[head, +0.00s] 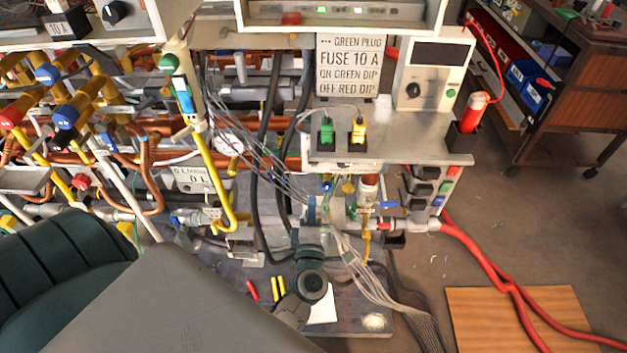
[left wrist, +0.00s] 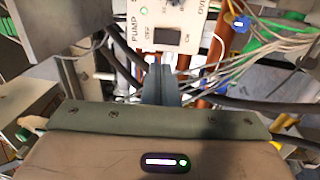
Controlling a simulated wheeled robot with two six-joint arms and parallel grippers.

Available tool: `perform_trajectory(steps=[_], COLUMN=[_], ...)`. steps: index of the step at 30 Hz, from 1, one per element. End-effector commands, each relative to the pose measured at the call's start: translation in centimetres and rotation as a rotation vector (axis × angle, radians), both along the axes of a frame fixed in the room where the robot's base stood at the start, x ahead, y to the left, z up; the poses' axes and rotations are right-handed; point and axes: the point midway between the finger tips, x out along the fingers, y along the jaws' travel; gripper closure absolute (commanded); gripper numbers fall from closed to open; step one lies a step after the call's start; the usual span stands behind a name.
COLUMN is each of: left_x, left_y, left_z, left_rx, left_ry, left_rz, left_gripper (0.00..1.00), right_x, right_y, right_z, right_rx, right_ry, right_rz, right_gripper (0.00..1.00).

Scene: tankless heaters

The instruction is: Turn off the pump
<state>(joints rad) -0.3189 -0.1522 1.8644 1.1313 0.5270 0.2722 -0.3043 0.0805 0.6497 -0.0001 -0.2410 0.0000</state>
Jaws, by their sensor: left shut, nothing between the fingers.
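In the left wrist view a white panel (left wrist: 143,14) is lettered PUMP along its left side. A small dark switch (left wrist: 168,37) sits on it between the words OFF and ON. I cannot tell which way the switch is set. My left gripper (left wrist: 162,78) is shut and empty, with its narrow grey fingers just below the switch in the picture. They look apart from the switch, but the gap is hard to judge. In the head view I cannot clearly make out the fingertips or the lettered pump panel. My right gripper does not show.
In the head view a sign reading FUSE 10 A (head: 350,66) stands above a grey shelf (head: 405,142) holding green and yellow plugs. Copper pipes and yellow levers crowd the left. Loose wires (left wrist: 275,52) run beside the panel. The floor (head: 490,225) at the right is mostly clear.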

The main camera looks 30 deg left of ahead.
Motion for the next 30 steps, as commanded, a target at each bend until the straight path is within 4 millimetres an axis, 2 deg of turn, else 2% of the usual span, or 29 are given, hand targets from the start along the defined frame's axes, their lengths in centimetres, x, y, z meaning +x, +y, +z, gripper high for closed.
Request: perform_trajectory(steps=[6, 15, 21, 30], left_x=[3.7, 8.8, 10.5, 10.9], left_y=[2.3, 5.4, 6.5, 6.7], left_z=[1.2, 1.7, 1.7, 1.6], left_rx=[0.005, 0.004, 0.002, 0.001], left_ry=[-0.003, 0.000, 0.000, 0.001], left_rz=[-0.001, 0.000, 0.000, 0.000], left_gripper=[1.00, 1.00, 1.00, 1.00], right_x=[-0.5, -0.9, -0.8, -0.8], right_y=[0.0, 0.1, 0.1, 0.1], right_z=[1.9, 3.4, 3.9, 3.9], right_rx=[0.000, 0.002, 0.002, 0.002], right_ry=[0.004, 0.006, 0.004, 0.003], right_rz=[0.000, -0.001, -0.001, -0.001], right_gripper=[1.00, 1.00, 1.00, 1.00])
